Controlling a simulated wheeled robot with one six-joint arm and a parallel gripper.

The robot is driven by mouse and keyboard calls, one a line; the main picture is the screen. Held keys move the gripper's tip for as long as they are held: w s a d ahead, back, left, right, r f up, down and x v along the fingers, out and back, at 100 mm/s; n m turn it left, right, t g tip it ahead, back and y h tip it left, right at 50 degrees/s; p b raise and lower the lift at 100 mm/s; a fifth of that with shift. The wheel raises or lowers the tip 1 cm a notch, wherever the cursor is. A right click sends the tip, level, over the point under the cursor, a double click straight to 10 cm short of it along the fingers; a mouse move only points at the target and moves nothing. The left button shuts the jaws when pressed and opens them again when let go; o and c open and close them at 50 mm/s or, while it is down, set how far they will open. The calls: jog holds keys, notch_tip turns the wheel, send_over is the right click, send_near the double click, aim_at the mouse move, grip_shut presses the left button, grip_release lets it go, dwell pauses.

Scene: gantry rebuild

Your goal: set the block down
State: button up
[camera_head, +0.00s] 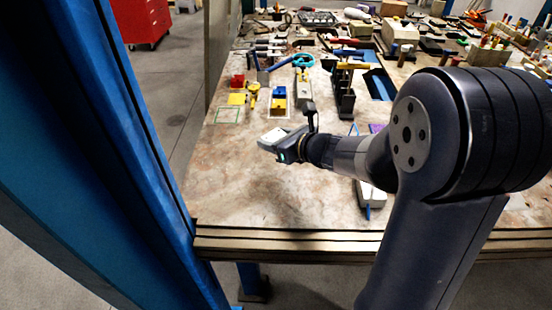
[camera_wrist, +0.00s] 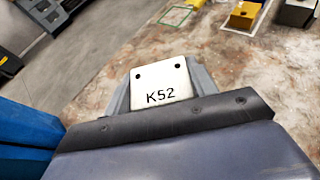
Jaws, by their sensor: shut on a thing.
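The block (camera_wrist: 161,88) is white with the black marking K52 and two dark dots. It sits between the grey fingers of my gripper (camera_wrist: 162,80), which is shut on it. In the head view the pale block (camera_head: 271,136) shows at the end of my gripper (camera_head: 279,143), above the left part of the worktable (camera_head: 240,190). The block seems clear of the tabletop, with a dark shadow on the table below. Its underside is hidden.
An empty green outline (camera_head: 227,116) lies near the table's left edge. Beyond it are a yellow block (camera_head: 237,99), a red block (camera_head: 238,80) and a blue-and-yellow piece (camera_head: 278,98) in a white outline. A blue post (camera_head: 135,130) stands left. The near left tabletop is bare.

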aim_at(276, 170)
notch_tip(276, 170, down, 9)
jog(key=shift+r+b, duration=0.1)
jog(key=shift+b, duration=0.7)
jog(key=shift+f, duration=0.25)
jog(key=o, duration=1)
jog(key=shift+s, duration=0.1)
jog(key=shift+o, duration=0.2)
jog(key=shift+r, duration=0.1)
